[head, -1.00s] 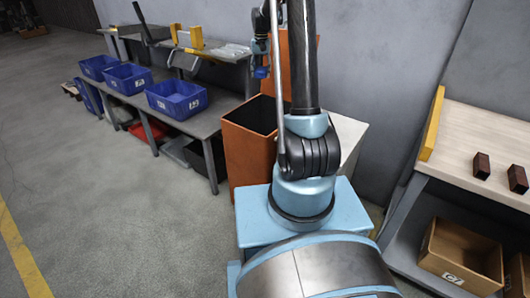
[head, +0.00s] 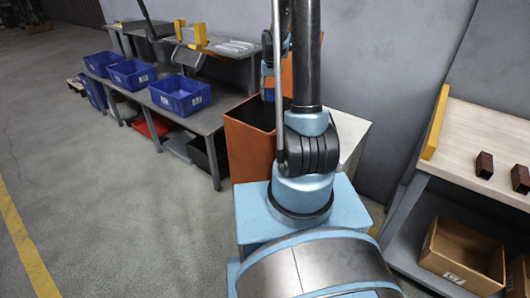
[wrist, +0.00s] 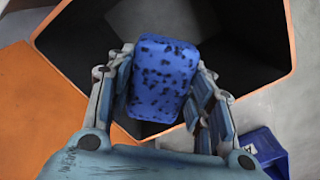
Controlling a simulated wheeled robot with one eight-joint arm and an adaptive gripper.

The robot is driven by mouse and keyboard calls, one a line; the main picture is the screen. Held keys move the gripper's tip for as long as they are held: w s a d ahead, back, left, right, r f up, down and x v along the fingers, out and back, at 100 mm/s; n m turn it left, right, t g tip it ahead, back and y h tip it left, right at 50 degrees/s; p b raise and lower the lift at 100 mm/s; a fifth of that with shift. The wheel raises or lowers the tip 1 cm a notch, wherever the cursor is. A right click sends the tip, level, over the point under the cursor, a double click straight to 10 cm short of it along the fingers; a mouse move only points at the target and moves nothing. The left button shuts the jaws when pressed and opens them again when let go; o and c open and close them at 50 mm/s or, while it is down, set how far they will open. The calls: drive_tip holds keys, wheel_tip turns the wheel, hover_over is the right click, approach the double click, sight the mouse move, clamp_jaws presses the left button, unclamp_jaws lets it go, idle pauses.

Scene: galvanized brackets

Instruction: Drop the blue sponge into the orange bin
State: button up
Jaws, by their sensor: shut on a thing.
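The blue sponge (wrist: 160,85), dotted with dark spots, is held between the fingers of my gripper (wrist: 163,66) in the wrist view. The orange bin (head: 249,152) stands beside my base in the head view. In the wrist view its orange wall (wrist: 27,112) and dark inside show behind the sponge, so the sponge is over the opening. In the head view my gripper (head: 268,80) is small and partly hidden by my arm, just above the bin's rim.
A grey bench (head: 205,117) at left carries several blue bins (head: 179,96). A pale box (head: 350,140) stands right of the orange bin. A table (head: 480,140) at right holds dark blocks, with a cardboard box (head: 462,255) below.

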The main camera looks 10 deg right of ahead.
drive_tip(key=shift+s+f, duration=0.25)
drive_tip(key=shift+f, duration=2.9)
drive_tip(key=o, duration=1.4)
drive_tip(key=shift+r, duration=0.15)
wheel_tip(320, 180, up, 12)
drive_tip(key=shift+f, duration=0.15)
